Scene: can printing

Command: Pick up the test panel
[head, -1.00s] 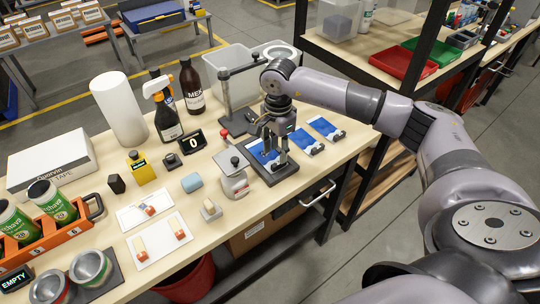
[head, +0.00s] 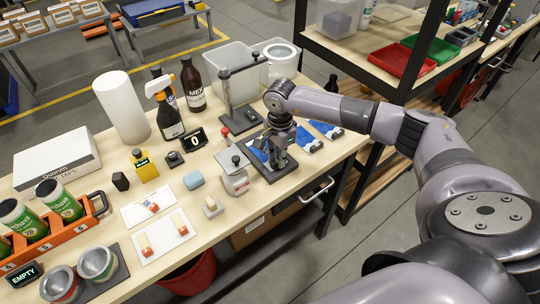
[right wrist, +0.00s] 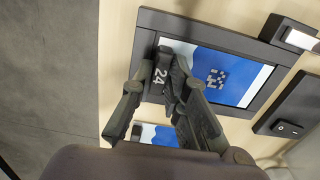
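A blue-and-white panel (head: 256,153) lies in a dark flat tray (head: 270,178) near the table's right end. In the right wrist view the panel (right wrist: 225,78) shows a white square code mark. My right gripper (head: 277,165) points down over this panel. In the right wrist view its fingertips (right wrist: 168,58) are over the panel's left part, close together and partly covering each other. I cannot tell whether they are gripping the panel. Two similar blue-and-white panels, a nearer one (head: 305,143) and a farther one (head: 326,129), lie to the right on the table. My left gripper is not in view.
A stand with a post (head: 226,95) and a small scale-like device (head: 235,180) stand close to the tray's left. Bottles (head: 193,90), a spray bottle (head: 166,115) and a clear bin (head: 232,65) stand behind. The table's right edge is near.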

